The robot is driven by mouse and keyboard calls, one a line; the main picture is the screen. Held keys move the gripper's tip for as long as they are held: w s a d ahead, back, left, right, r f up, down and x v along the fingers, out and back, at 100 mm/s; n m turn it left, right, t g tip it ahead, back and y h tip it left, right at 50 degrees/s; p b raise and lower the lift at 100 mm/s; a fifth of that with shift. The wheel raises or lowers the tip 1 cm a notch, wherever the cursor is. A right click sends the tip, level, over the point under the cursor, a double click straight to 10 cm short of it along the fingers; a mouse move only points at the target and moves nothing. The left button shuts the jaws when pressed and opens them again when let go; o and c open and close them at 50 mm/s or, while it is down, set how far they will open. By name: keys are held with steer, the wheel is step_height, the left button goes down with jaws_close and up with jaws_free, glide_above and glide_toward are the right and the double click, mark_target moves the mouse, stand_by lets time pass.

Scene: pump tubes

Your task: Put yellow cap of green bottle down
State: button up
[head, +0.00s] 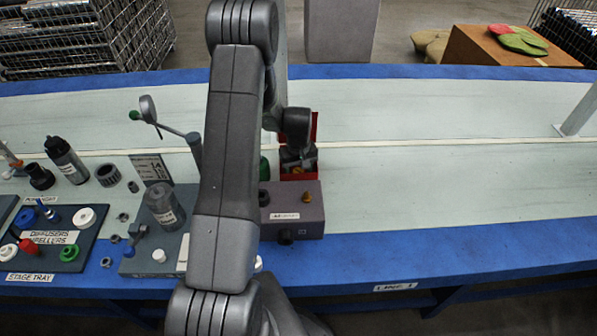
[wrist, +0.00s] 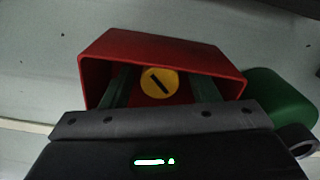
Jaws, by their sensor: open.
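The yellow cap (wrist: 159,82), round with a dark slot across its face, is inside a red open box (wrist: 150,44) in the wrist view. My gripper (wrist: 162,90) is open, with one finger on each side of the cap and a gap around it. The fingers reach into the mouth of the box. In the head view my gripper (head: 298,160) is at the red box (head: 314,128), and my arm hides much of it. The green bottle (wrist: 280,98) lies or stands right beside the box; a sliver of it (head: 265,168) shows in the head view.
A grey-purple box (head: 292,222) with an orange knob (head: 307,197) stands in front of the red box. To the left are a grey stand with a dark bottle (head: 165,208) and the stage tray (head: 88,256) with several coloured parts. The table's right side is clear.

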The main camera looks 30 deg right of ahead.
mark_target(298, 171)
step_height(298, 171, up, 12)
steer(key=shift+r, duration=0.15)
stand_by(0.3)
